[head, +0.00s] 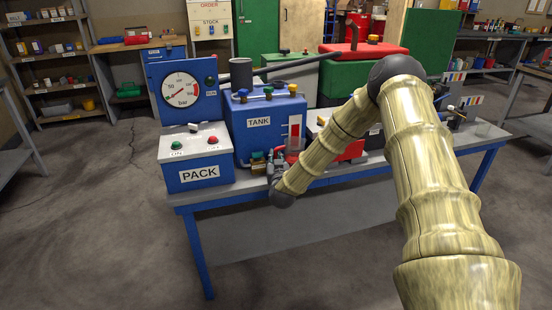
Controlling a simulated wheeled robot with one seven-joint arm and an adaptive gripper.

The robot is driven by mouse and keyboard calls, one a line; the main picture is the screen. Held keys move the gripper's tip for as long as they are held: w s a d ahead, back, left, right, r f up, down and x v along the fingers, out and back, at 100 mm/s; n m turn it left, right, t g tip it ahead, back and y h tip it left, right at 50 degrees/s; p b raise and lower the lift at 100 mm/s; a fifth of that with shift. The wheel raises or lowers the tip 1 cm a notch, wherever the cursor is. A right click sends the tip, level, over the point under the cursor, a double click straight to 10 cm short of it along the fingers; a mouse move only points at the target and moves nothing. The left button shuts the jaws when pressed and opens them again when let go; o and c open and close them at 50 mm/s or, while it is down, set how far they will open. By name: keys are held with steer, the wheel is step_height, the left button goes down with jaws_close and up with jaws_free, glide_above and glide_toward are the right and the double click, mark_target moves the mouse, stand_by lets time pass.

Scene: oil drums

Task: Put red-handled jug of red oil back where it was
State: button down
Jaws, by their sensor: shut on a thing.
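My arm reaches over the bench from the right and bends down, with its wrist low at the bench's front edge. My gripper (276,166) is small in the view, in front of the blue tank marked TANK (242,138). It is shut on what looks like the jug of red oil (292,156), a small clear red shape beside the fingers. My forearm and wrist hide much of the jug, and its handle cannot be made out. I cannot tell whether the jug touches the bench top.
The blue-legged bench (225,188) carries the PACK box (196,160) and a round pressure gauge (180,89) at left. A red-and-white sight gauge (295,130) is on the tank front. The floor at left is clear.

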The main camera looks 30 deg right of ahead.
steer(key=c, duration=1.5)
jaws_free()
steer(key=shift+o, duration=0.2)
steer(key=shift+r, duration=0.15)
steer(key=v, duration=1.2)
steer(key=s+a+f+n+g+y, duration=0.2)
steer(key=s+a+f+g+y, duration=0.1)
steer(key=s+a+f, duration=0.65)
steer(key=s+a+f+n+g+y, duration=0.2)
steer(key=s+a+f+g+y, duration=0.3)
steer(key=f, duration=0.7)
steer(key=s+a+f+g, duration=0.2)
steer(key=s+f, duration=0.1)
steer(key=s, duration=0.8)
steer(key=s+a+f+g, duration=0.2)
steer(key=s+f+g, duration=0.1)
steer(key=s, duration=0.7)
steer(key=s+a+f+g, duration=0.3)
steer(key=s+f, duration=0.1)
steer(key=s, duration=0.7)
steer(key=shift+s+n, duration=0.3)
